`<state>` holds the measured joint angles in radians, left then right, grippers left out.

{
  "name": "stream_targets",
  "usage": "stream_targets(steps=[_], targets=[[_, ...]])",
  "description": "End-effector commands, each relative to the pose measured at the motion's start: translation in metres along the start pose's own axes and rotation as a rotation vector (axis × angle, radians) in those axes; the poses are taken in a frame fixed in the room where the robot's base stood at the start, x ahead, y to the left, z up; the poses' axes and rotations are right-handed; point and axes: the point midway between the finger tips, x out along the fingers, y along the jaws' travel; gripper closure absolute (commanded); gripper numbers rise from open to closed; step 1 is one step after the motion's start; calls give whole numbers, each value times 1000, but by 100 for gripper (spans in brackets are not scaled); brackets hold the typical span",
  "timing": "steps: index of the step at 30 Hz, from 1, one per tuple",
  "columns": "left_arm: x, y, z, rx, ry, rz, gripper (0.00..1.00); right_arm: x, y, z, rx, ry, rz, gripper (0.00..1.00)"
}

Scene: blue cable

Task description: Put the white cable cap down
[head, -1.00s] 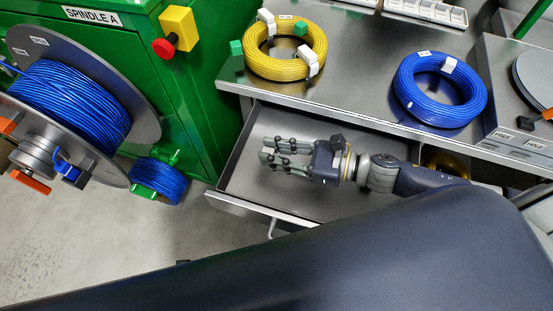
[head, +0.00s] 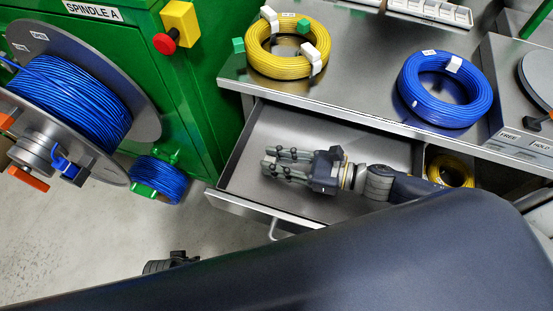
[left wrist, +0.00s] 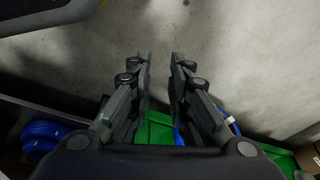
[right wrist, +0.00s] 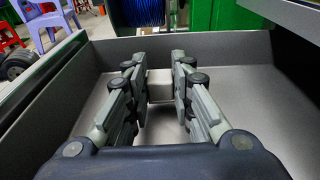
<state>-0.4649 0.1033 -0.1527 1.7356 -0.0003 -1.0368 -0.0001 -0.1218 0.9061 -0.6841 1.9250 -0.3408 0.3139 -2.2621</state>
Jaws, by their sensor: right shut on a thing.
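My right gripper (head: 268,163) is over the open grey drawer (head: 375,140), inside its walls, with its fingers pointing left. I cannot tell whether the cap touches the drawer floor. My left gripper (left wrist: 160,75) shows in the left wrist view with a gap between its fingers and nothing in it, above the grey floor.
A yellow cable coil (head: 262,62) and a blue cable coil (head: 420,105) with white pieces on them lie on the steel worktop (head: 360,75). Another yellow coil (head: 460,170) is right of the drawer. A blue cable reel (head: 75,100) stands left. The drawer floor looks bare.

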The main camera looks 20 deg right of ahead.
Motion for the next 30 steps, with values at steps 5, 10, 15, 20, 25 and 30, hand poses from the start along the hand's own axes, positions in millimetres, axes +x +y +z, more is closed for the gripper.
stream_targets(steps=[5,10,15,20,25,30], targets=[[-4,0,-3,-1,2,0,82,0,0,-2,1,0,0,88],[-9,0,-5,-2,4,0,82,1,0,-4,1,0,0,88],[-12,0,-2,-2,-1,1,82,1,0,-6,1,0,0,88],[-17,0,-4,-2,-1,0,82,1,0,-8,1,-1,0,88],[-23,-1,-11,-3,13,-1,82,1,0,-8,0,0,0,88],[-23,-1,-12,-3,16,-2,82,1,0,-8,0,0,0,58]])
